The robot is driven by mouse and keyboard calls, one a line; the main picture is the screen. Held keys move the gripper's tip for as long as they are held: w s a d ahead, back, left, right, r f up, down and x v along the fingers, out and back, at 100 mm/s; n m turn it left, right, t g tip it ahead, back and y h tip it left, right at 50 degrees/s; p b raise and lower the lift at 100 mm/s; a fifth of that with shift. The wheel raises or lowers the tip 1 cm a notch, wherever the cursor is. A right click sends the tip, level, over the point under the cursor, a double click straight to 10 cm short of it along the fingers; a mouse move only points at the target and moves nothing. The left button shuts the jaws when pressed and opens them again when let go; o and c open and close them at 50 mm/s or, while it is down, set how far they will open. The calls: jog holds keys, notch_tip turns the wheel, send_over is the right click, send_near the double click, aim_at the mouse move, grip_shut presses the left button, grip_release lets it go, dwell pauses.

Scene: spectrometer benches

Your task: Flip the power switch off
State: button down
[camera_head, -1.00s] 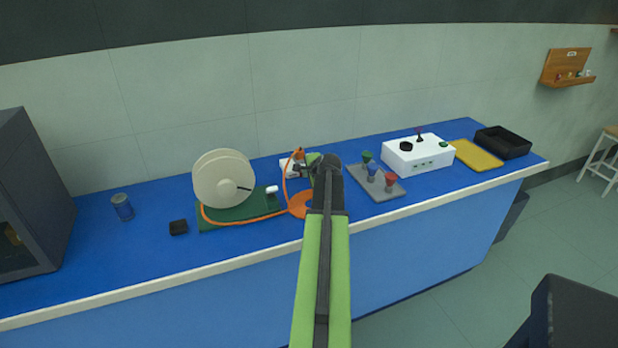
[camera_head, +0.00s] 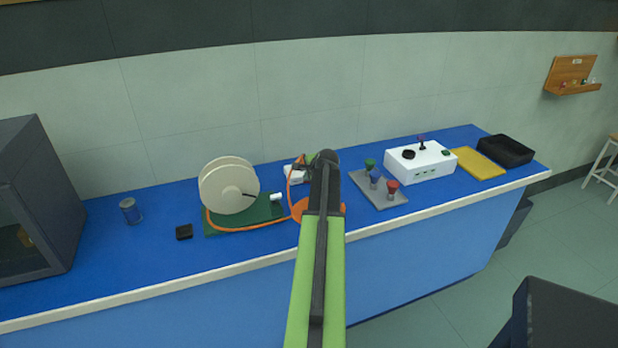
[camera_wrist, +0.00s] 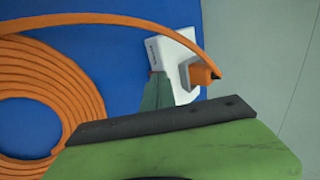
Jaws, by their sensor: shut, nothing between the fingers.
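A small white block (camera_head: 295,174), with an orange plug (camera_wrist: 202,74) and cable at it, stands at the back of the blue bench beside my gripper. It is larger in the wrist view (camera_wrist: 165,52). I cannot make out a switch lever on it. I cannot tell which of these is the power switch. My gripper (camera_wrist: 157,95) is shut and empty, close to the white block; whether it touches is unclear. My arm hides much of it in the head view.
A coiled orange cable (camera_wrist: 76,85) lies by the gripper. A cream reel (camera_head: 228,186) stands on a green board to the left. A grey plate (camera_head: 360,183) with coloured knobs, a yellow mat (camera_head: 478,163) and a black tray (camera_head: 505,150) are to the right.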

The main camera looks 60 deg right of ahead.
jog(key=shift+s+d+r+p, duration=0.15)
jog(key=shift+r+p, duration=0.2)
jog(key=shift+r, duration=0.2)
jog(key=shift+s+a, duration=0.3)
jog(key=shift+a, duration=0.05)
jog(key=shift+s+a+r, duration=0.25)
jog(key=shift+s+a, duration=0.7)
jog(key=shift+a, duration=0.05)
jog(key=d+r+p+v, duration=0.1)
jog(key=p+v, duration=0.7)
jog(key=v, duration=0.2)
jog(key=shift+p, duration=0.3)
jog(key=shift+w, duration=0.15)
